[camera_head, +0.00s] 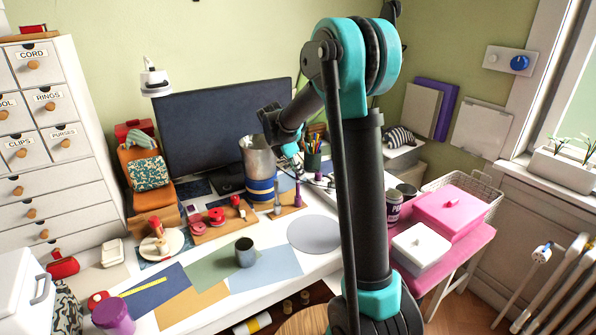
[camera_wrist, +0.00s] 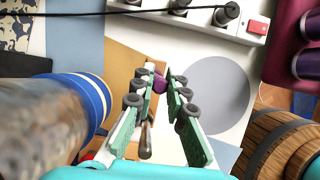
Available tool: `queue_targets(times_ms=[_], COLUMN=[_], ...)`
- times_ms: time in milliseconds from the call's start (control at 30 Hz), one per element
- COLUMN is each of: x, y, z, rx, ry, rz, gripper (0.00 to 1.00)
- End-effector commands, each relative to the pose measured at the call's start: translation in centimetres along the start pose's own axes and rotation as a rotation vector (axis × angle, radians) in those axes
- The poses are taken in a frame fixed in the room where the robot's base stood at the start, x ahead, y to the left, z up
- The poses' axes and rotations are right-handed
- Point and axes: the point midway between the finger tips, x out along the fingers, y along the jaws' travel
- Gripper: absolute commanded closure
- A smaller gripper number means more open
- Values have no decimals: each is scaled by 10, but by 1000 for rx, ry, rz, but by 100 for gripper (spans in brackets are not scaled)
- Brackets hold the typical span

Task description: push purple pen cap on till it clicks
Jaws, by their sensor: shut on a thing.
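A purple piece, which looks like the pen cap (camera_wrist: 159,83), shows between the fingertips of my gripper (camera_wrist: 157,88) in the wrist view. The fingers are closed on it, and they hide much of it. In the head view my gripper (camera_head: 296,166) points down over the desk, partly behind the arm. A small upright purple thing (camera_head: 297,196) stands below it on a wooden board (camera_head: 289,207). I cannot tell from these views whether the cap is seated on a pen, and the pen body is not clearly visible.
A tall metal canister with a blue band (camera_head: 261,188) stands close to the left of my gripper. A wooden barrel-like container (camera_wrist: 275,148) is at right in the wrist view. A power strip (camera_wrist: 215,17) lies beyond the fingertips. A grey round mat (camera_head: 314,235) is bare.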

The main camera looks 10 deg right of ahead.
Motion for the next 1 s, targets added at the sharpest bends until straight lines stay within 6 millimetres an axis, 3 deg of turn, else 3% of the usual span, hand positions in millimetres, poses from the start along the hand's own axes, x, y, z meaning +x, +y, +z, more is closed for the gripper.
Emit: queue_targets(times_ms=[733, 767, 900, 1000], x=[13, 13, 12, 12], y=[0, 0, 0, 0], z=[-5, -5, -5, -5], rx=[0, 0, 0, 0], ry=[0, 0, 0, 0], rz=[0, 0, 0, 0], gripper=[95, 84, 67, 62])
